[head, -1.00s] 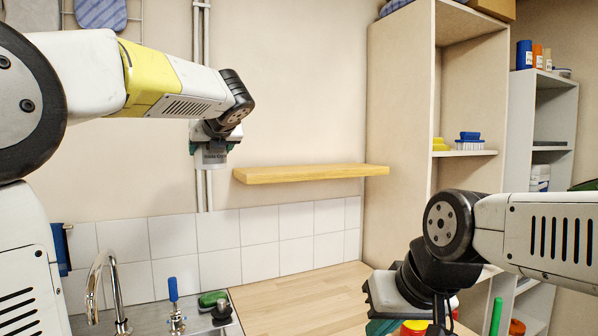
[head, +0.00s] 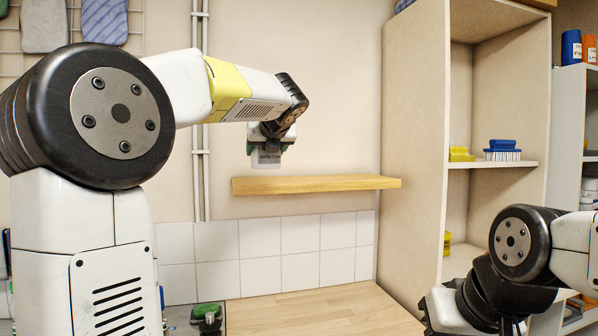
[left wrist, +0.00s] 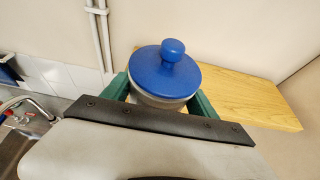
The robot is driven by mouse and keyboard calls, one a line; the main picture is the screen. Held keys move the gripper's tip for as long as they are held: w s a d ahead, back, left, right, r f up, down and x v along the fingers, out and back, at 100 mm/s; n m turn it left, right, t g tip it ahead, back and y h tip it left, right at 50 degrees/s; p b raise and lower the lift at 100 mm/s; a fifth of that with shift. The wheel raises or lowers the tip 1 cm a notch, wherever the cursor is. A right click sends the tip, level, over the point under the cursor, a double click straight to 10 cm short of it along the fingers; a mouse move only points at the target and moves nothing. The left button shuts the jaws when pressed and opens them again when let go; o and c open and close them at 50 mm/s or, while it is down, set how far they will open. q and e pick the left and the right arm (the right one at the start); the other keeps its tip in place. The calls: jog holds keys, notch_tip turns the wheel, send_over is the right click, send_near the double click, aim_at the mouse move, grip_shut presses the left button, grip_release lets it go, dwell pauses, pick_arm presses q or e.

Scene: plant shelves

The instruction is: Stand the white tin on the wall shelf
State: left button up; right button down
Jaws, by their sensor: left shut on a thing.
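The white tin (head: 267,159) is in my left gripper (head: 268,151), upright, with faint dark lettering on its side. In the left wrist view its blue knobbed lid (left wrist: 166,71) shows between the green fingers (left wrist: 160,95), which are shut on it. The wooden wall shelf (head: 330,183) is bare. In the head view the tin's bottom shows just above the left part of the shelf, with a small gap. In the left wrist view the shelf (left wrist: 250,97) reaches right from behind the tin. My right gripper (head: 440,313) is low at the right, its fingers cut off.
A tall wooden cabinet (head: 415,130) stands right of the shelf, holding a blue brush (head: 503,151) and a yellow item (head: 461,154). Pipes (head: 201,120) run up the wall at left. A wooden counter (head: 320,308) below is clear.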

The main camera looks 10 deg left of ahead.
pick_arm(q)
jog(key=w+d, duration=0.1)
jog(key=w, duration=0.3)
jog(key=w+d, duration=0.1)
jog(key=w, duration=0.3)
jog(key=w+d+f, duration=0.1)
jog(key=w, duration=0.3)
jog(key=shift+w+d+f, duration=0.1)
jog(key=shift+f, duration=1.7)
jog(key=shift+f, duration=0.15)
jog(key=o, duration=1.8)
jog(key=shift+c, duration=0.2)
